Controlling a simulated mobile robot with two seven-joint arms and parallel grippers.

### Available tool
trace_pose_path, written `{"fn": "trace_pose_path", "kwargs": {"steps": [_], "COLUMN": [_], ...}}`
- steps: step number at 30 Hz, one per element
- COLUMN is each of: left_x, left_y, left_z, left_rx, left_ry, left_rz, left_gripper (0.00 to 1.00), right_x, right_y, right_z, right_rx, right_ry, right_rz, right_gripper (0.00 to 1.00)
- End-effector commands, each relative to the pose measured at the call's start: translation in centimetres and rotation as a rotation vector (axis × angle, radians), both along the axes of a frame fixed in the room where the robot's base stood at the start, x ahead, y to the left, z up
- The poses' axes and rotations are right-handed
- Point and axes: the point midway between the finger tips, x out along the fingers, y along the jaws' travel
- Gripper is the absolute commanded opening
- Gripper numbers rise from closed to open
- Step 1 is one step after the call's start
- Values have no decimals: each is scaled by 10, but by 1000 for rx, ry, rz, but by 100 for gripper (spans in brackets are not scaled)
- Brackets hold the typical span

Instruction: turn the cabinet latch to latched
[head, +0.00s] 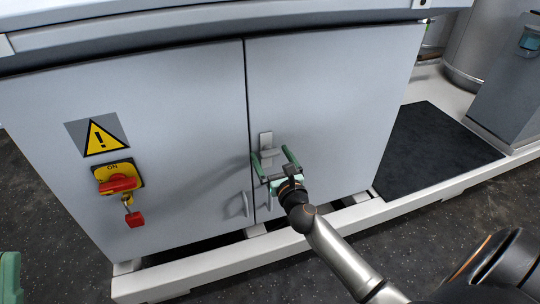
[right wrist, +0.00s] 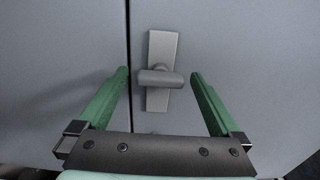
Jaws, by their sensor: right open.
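The cabinet latch (head: 268,153) is a grey knob on an upright grey plate, on the right door (head: 325,95) beside the seam between the doors. In the right wrist view the latch knob (right wrist: 160,79) lies crosswise, roughly level, over its plate (right wrist: 163,46). My right gripper (head: 271,155) is open, with its green fingers to the left and right of the latch. In the right wrist view the gripper (right wrist: 160,75) has clear gaps on both sides of the knob, and nothing is held. At the lower left edge a green part, probably of my left gripper (head: 9,277), shows.
A red and yellow switch (head: 119,182) with a hanging red padlock (head: 135,219) is on the left door. Door handles (head: 244,205) sit low by the seam. A white floor frame (head: 210,268) runs below the cabinet. A dark mat (head: 435,150) lies at right.

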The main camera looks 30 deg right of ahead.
Motion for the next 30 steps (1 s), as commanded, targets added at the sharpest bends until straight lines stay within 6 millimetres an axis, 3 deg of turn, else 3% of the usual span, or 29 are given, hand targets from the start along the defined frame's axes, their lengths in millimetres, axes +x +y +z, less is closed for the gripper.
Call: {"fn": "trace_pose_path", "kwargs": {"steps": [5, 14, 30], "left_x": [0, 0, 0], "left_y": [0, -1, -1], "left_z": [-3, -4, -3], "left_rx": [4, 5, 0], "left_ry": [1, 3, 4], "left_rz": [1, 2, 1], "left_gripper": [0, 0, 0], "right_x": [10, 11, 11], "right_y": [-3, -3, -3], "right_z": [0, 0, 0], "right_rx": [-1, -1, -1], "right_ry": [-1, 0, 0], "right_rz": [0, 0, 0], "right_gripper": [100, 99, 38]}}
